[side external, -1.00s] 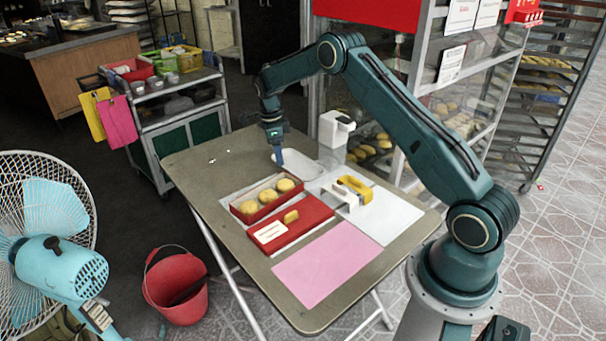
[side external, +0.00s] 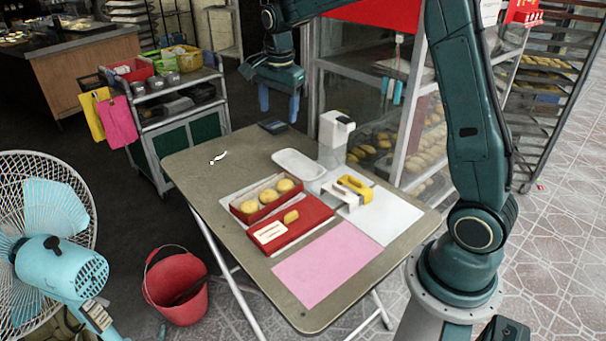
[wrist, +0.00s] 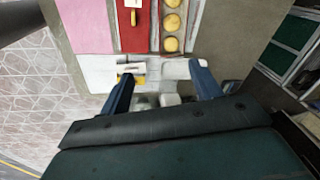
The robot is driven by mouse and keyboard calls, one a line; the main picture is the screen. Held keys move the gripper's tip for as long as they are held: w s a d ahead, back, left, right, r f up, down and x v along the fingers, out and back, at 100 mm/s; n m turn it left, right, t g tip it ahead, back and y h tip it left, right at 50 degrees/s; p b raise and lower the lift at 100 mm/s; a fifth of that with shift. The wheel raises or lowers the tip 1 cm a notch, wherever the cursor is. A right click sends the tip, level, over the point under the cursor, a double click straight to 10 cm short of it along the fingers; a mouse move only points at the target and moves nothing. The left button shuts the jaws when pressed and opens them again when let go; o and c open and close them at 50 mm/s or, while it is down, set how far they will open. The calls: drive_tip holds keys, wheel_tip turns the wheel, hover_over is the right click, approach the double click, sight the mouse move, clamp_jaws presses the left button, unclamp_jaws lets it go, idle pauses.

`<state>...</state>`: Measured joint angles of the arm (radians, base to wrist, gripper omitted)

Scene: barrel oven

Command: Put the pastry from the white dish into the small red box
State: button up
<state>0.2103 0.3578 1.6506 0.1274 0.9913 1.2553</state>
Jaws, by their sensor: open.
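The small red box (side external: 266,197) stands open on the table with three round golden pastries (side external: 268,196) in a row inside. It also shows in the wrist view (wrist: 156,27). The white dish (side external: 298,163) lies behind it and looks empty. In the wrist view the dish (wrist: 176,68) is between my fingers, partly covered by one. My gripper (side external: 279,106) is open and empty, raised well above the far end of the table with its fingers pointing down. Both blue fingers also show apart in the wrist view (wrist: 163,75).
A red lid (side external: 312,212) with a white label and a small yellow piece lies beside the box. A yellow-and-white dispenser (side external: 350,191), a white upright device (side external: 334,140) and a pink sheet (side external: 314,268) are on the table. The table's left side is mostly clear.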

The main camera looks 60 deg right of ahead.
drive_tip(key=s+a+r+n+t, duration=0.1)
drive_tip(key=s+a+r+n, duration=0.35)
drive_tip(key=s, duration=0.25)
drive_tip(key=s+a+r+n+t, duration=0.1)
drive_tip(key=s+a+r+n, duration=0.3)
drive_tip(key=s, duration=0.3)
drive_tip(key=s+a+f+n+t, duration=0.1)
drive_tip(key=s+n, duration=0.3)
drive_tip(key=s, duration=0.3)
drive_tip(key=s+a+f+n+t+y, duration=0.1)
drive_tip(key=s+a+f+n, duration=0.1)
drive_tip(key=s+n, duration=0.3)
drive_tip(key=s, duration=0.2)
drive_tip(key=shift+s+a, duration=0.3)
